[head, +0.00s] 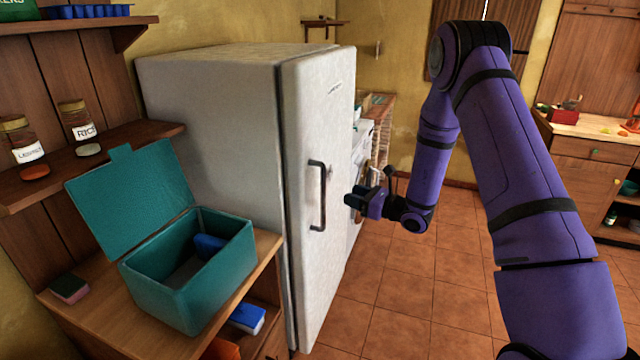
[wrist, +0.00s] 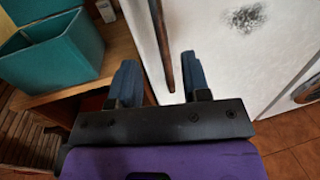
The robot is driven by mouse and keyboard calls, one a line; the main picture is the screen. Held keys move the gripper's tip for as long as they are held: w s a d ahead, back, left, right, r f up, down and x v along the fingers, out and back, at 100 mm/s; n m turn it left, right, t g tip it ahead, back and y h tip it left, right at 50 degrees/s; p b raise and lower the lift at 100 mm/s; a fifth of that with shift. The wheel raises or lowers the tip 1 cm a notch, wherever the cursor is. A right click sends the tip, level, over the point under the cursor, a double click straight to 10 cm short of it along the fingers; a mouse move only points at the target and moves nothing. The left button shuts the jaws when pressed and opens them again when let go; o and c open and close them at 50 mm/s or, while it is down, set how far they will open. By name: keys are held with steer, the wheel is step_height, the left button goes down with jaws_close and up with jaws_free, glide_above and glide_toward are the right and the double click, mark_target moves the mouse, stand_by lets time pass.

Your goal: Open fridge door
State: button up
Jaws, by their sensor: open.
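The white fridge (head: 215,125) stands left of centre in the head view, and its door (head: 325,110) looks closed. A dark vertical bar handle (head: 318,195) is fixed on the door front. In the wrist view the handle (wrist: 160,45) shows as a dark bar beyond the fingers, roughly between them in the picture. My gripper (head: 352,198) is open just right of the handle in the head view. Its two blue-grey fingers also show in the wrist view (wrist: 160,85), with nothing held. I cannot tell whether a finger touches the handle.
A teal open box (head: 190,290) sits on a wooden shelf unit left of the fridge. Jars (head: 75,120) stand on the shelf above. A white front-loading machine (head: 362,150) stands beyond the fridge. The tiled floor (head: 400,310) before the door is clear.

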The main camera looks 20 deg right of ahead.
steer(key=x, duration=1)
steer(key=shift+w+a, duration=0.25)
jaws_close()
